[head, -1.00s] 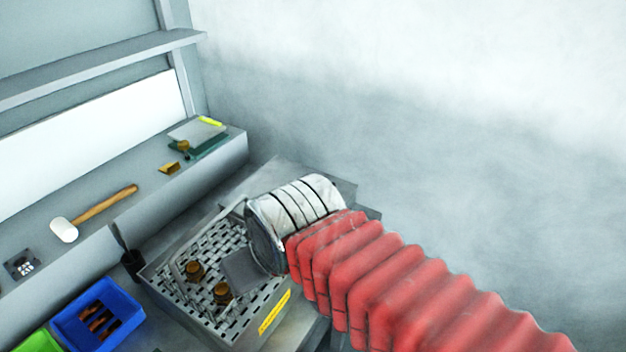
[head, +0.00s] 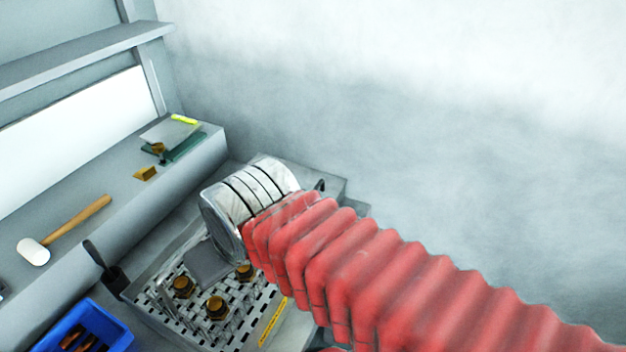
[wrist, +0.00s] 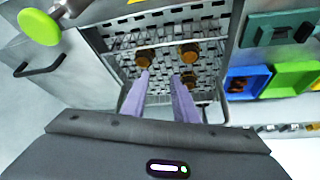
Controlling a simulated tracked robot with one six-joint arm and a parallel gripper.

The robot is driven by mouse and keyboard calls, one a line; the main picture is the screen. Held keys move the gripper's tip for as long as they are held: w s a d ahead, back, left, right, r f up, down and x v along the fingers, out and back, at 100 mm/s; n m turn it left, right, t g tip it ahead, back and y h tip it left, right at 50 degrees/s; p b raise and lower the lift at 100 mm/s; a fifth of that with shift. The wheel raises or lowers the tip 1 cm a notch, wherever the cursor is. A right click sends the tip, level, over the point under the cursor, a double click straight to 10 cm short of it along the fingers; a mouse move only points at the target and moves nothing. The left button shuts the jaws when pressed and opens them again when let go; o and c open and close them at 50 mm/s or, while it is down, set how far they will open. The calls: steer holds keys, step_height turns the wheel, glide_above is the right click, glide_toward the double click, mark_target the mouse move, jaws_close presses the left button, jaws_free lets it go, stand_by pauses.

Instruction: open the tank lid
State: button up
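A grey flat panel with a black bar handle (wrist: 40,66) lies at the left of the wrist view; it looks like the tank lid (wrist: 75,75), lying flat. In the head view a small dark handle (head: 320,185) shows just behind my arm, and the grey top is partly hidden. My gripper (wrist: 160,77) has its two pale purple fingers apart with nothing between them. The fingers are hidden in the head view.
Several brass fittings (head: 216,307) stand on the mesh. A blue bin (head: 85,325) and a mallet (head: 62,230) are at left. A round green knob (wrist: 38,27) on a metal stem is near the handle. A grey wall closes the right side.

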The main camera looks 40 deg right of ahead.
steer(key=d+r+m+g, duration=0.1)
steer(key=d+r+m, duration=0.6)
steer(key=d, duration=0.5)
steer(key=d+r+m+g, duration=0.2)
steer(key=d+r+m, duration=0.5)
steer(key=d, duration=0.5)
steer(key=shift+w+d+r+g+y, duration=0.2)
steer(key=shift+w+g+y, duration=0.1)
steer(key=shift+w+y, duration=0.1)
steer(key=shift+a+f, duration=0.1)
steer(key=f, duration=0.4)
steer(key=w+f, duration=0.1)
steer(key=f, duration=0.4)
steer(key=w+a+f, duration=0.1)
steer(key=f, duration=0.3)
steer(key=shift+w+f, duration=0.2)
steer(key=shift+w, duration=0.05)
jaws_close()
